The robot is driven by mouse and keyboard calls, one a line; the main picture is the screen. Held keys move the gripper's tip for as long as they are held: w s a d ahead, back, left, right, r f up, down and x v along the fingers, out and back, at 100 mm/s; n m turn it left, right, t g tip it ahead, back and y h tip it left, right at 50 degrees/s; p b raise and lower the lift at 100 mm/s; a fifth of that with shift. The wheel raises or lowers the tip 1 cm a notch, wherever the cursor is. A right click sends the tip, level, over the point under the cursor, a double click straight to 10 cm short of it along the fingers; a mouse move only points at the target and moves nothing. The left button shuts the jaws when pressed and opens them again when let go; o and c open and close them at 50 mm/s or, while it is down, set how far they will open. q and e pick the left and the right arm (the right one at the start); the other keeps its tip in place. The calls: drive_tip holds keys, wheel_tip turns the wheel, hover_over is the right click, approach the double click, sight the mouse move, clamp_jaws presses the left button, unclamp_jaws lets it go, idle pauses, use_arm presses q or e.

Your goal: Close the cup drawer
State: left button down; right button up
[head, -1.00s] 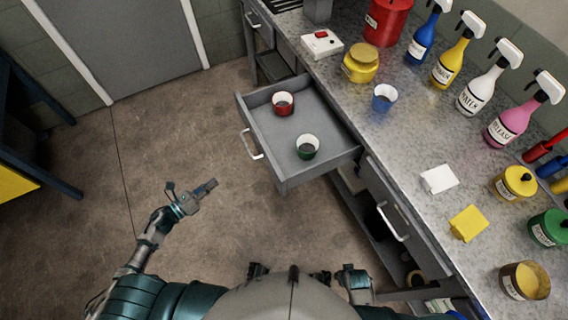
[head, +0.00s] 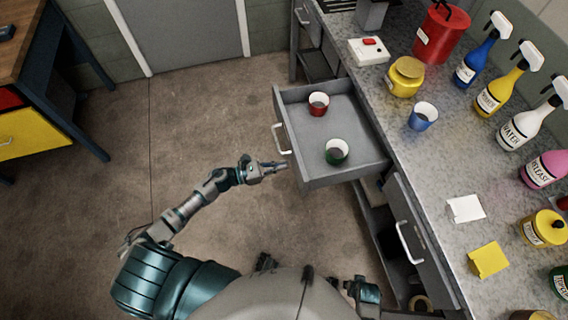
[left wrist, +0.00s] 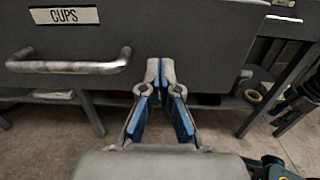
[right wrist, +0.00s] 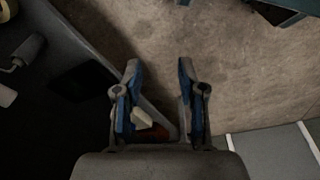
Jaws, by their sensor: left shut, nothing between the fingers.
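The cup drawer (head: 309,166) stands pulled out from under the worktop. Inside it are a red cup (head: 318,104) and a green cup (head: 337,151). Its front (left wrist: 215,50) carries a "CUPS" label (left wrist: 63,15) and a pale bar handle (left wrist: 70,65); the handle also shows in the head view (head: 281,139). My left gripper (head: 287,166) is shut and empty, pointing at the drawer front to the right of the handle in the left wrist view. I cannot tell whether its tips touch. My right gripper (right wrist: 158,64) is open and empty, its fingers apart.
The worktop (head: 440,165) holds a blue cup (head: 422,116), a yellow jar (head: 405,77), a red can (head: 441,35) and several spray bottles. Another handled front (head: 412,235) is nearer me. A blue-framed bench (head: 45,70) stands left. The floor (head: 215,120) left of the drawer is clear.

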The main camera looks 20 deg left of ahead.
use_arm(q)
drive_tip(key=shift+w+d, duration=0.3)
drive_tip(key=shift+d, duration=0.7)
use_arm(e)
drive_tip(key=shift+d+f, duration=0.45)
drive_tip(key=shift+d, duration=0.05)
use_arm(q)
drive_tip(key=shift+w, duration=0.15)
use_arm(e)
drive_tip(key=shift+a, duration=0.1)
